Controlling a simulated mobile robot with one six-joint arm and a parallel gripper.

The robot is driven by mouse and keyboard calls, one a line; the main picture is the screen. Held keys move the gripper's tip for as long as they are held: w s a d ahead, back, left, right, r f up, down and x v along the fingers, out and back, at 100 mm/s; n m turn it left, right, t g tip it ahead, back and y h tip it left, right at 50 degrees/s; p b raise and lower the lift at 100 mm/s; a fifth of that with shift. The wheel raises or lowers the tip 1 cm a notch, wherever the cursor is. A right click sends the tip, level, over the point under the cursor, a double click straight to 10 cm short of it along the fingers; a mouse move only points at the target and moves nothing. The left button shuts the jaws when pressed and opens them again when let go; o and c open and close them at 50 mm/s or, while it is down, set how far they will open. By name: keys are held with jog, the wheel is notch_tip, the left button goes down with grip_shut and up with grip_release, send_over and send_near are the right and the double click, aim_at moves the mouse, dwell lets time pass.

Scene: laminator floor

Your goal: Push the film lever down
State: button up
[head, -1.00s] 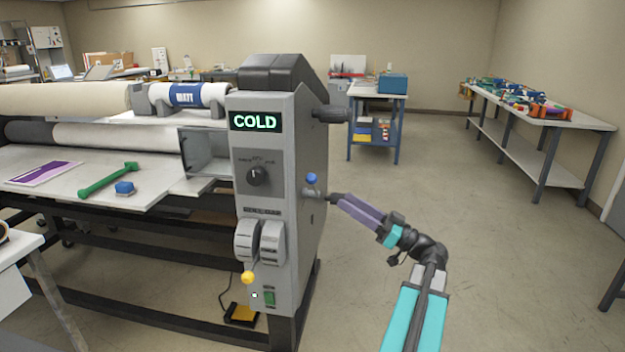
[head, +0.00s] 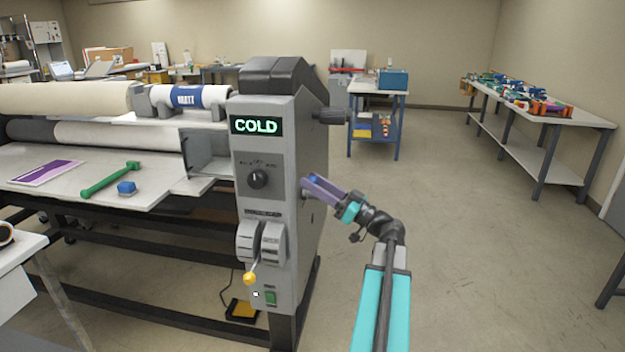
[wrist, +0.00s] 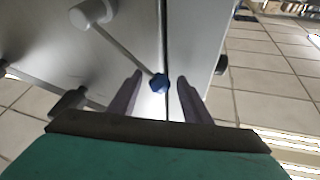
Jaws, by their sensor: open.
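The laminator's grey end cabinet (head: 279,160) stands in the middle of the head view. A lever with a blue knob (wrist: 157,83) sits on its right side; in the wrist view its thin rod runs from a light hub (wrist: 92,12) to the knob. My gripper (head: 305,184) is at this lever, and its purple fingers mostly hide the lever in the head view. In the wrist view my open gripper (wrist: 163,80) has a finger on each side of the blue knob, with gaps. A second lever with a yellow knob (head: 249,278) is low on the cabinet's front.
The display (head: 256,125) reads COLD above a black dial (head: 257,179). A dark handle (head: 331,116) juts from the cabinet's upper right side.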

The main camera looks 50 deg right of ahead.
jog(key=shift+w+a+r, duration=0.15)
jog(key=shift+w+r, duration=0.05)
jog(key=shift+w, duration=0.25)
grip_shut()
